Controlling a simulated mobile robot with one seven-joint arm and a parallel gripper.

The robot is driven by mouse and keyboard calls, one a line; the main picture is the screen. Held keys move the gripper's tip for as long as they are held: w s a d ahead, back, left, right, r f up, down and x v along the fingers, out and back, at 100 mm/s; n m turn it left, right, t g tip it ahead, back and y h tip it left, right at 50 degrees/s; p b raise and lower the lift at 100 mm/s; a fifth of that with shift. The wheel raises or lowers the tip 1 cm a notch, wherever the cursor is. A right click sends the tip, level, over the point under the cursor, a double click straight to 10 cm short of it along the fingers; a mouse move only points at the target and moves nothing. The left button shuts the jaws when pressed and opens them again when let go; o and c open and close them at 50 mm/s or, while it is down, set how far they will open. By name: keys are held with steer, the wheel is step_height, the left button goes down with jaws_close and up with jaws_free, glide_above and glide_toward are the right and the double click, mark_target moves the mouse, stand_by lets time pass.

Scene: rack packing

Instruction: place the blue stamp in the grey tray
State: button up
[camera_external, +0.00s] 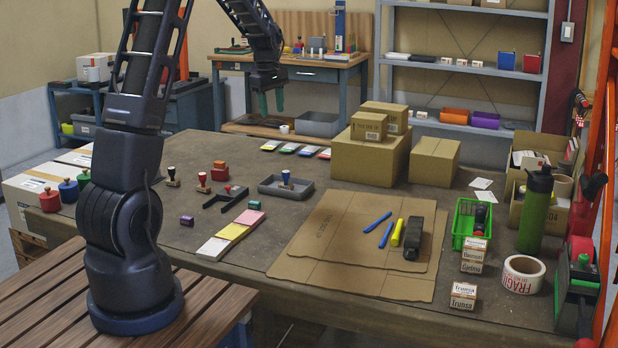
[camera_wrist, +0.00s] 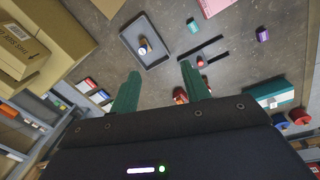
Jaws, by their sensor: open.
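A stamp with a blue knob (camera_external: 286,177) stands upright inside the grey tray (camera_external: 264,191) near the middle of the table. In the wrist view the stamp (camera_wrist: 143,47) also shows inside the tray (camera_wrist: 163,57), ahead of my fingers. My gripper (camera_external: 271,103) is open and empty, its green fingers pointing down, raised well above the table's far side. In the wrist view, my gripper (camera_wrist: 160,70) has its fingers wide apart with nothing between them. It is apart from both stamp and tray.
A black forked holder (camera_external: 225,197) with a red-topped stamp (camera_external: 228,188) lies left of the tray. Other stamps (camera_external: 203,182) stand farther left. Cardboard boxes (camera_external: 364,160) stand right of the tray. Ink pads (camera_external: 309,151) lie behind it. Coloured pads (camera_external: 231,233) lie in front.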

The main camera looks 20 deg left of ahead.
steer(key=s+d+r+m+t, duration=0.1)
steer(key=s+r+m, duration=0.2)
steer(key=s+r, duration=0.6)
steer(key=s+d+r+m+t, duration=0.1)
steer(key=s+r+m, duration=0.35)
steer(key=s, duration=0.85)
steer(key=s+m+t, duration=0.1)
steer(key=s+m, duration=0.5)
steer(key=s, duration=1.6)
steer(key=shift+s+d+f+t+y, duration=0.25)
steer(key=shift+d+t+y, duration=0.05)
steer(key=shift+d, duration=0.05)
